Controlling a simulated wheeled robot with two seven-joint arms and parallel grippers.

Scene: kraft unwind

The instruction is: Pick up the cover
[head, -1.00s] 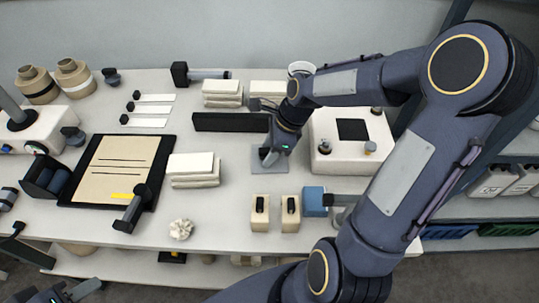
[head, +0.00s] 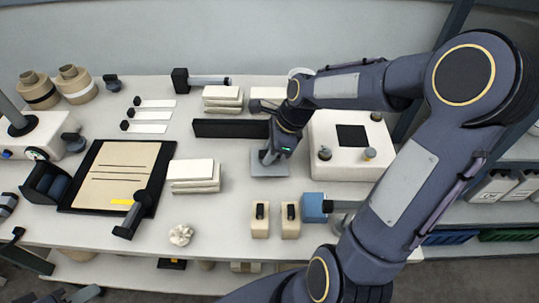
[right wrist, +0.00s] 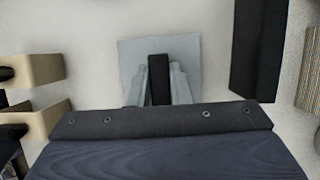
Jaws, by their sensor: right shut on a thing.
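The cover, a flat grey square plate (head: 262,171) with an upright black grip, is at the middle of the table. It also shows in the right wrist view (right wrist: 132,52), with its black grip (right wrist: 159,80) between my fingers. My right gripper (head: 268,157) points down over it and is shut on the black grip. Whether the plate rests on the table or is just off it I cannot tell. My left gripper (head: 78,296) is only partly in view at the bottom left corner; its jaws are not clear.
A long black bar (head: 228,128) lies behind and left of the plate. A white box (head: 375,165) with a black square stands close on the right. Two beige blocks (head: 260,226) and a blue block (head: 313,207) are in front. White stacks (head: 194,182) stand left.

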